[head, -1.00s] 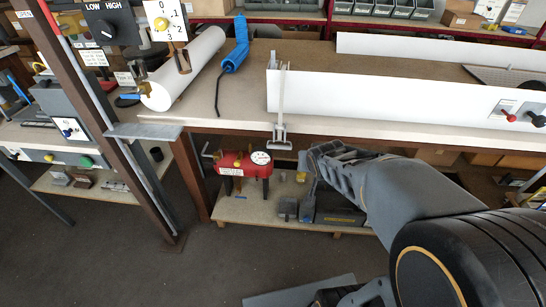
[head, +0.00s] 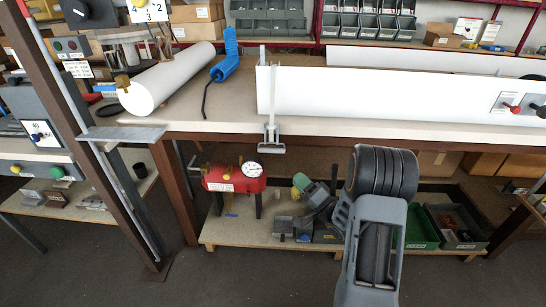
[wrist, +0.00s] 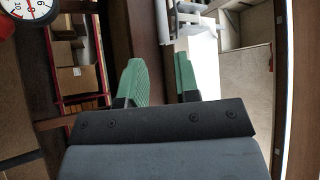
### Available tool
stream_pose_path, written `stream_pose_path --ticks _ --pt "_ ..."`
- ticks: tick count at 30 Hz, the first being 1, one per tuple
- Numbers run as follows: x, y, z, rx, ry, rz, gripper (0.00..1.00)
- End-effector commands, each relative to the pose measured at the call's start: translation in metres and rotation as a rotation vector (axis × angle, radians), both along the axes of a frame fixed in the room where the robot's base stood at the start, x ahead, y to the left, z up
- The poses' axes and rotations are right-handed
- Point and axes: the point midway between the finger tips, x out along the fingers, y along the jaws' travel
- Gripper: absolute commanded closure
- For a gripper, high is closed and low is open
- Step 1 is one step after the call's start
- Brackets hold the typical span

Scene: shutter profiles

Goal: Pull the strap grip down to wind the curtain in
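The strap (head: 273,90) is a narrow pale band hanging down the left end of a long white panel (head: 390,95). Its grey, frame-like strap grip (head: 271,139) hangs at the bench's front edge. My gripper (head: 303,184) is below and to the right of the grip in the head view, apart from it, partly hidden by my arm. In the wrist view, my gripper (wrist: 158,60) has two green fingers spread apart with nothing held between them. A pale grey shape (wrist: 197,35) lies beyond the right finger; I cannot tell whether it is the grip.
A red device with a gauge (head: 234,177) stands on the low shelf (head: 225,233), left of my gripper. The bench top (head: 220,123) overhangs it. A white roll (head: 165,82) and a blue tool (head: 226,62) lie on the bench. A brown post (head: 85,130) stands at left.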

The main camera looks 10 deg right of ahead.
Motion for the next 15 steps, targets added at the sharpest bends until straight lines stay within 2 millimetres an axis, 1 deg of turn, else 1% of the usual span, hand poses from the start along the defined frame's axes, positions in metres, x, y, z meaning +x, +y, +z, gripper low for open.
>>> stream_pose_path --ticks 5,15 --pt "0.017 0.013 0.01 0.011 -0.009 0.012 0.71" --pt "0.069 0.045 0.035 0.008 -0.008 0.009 0.71"
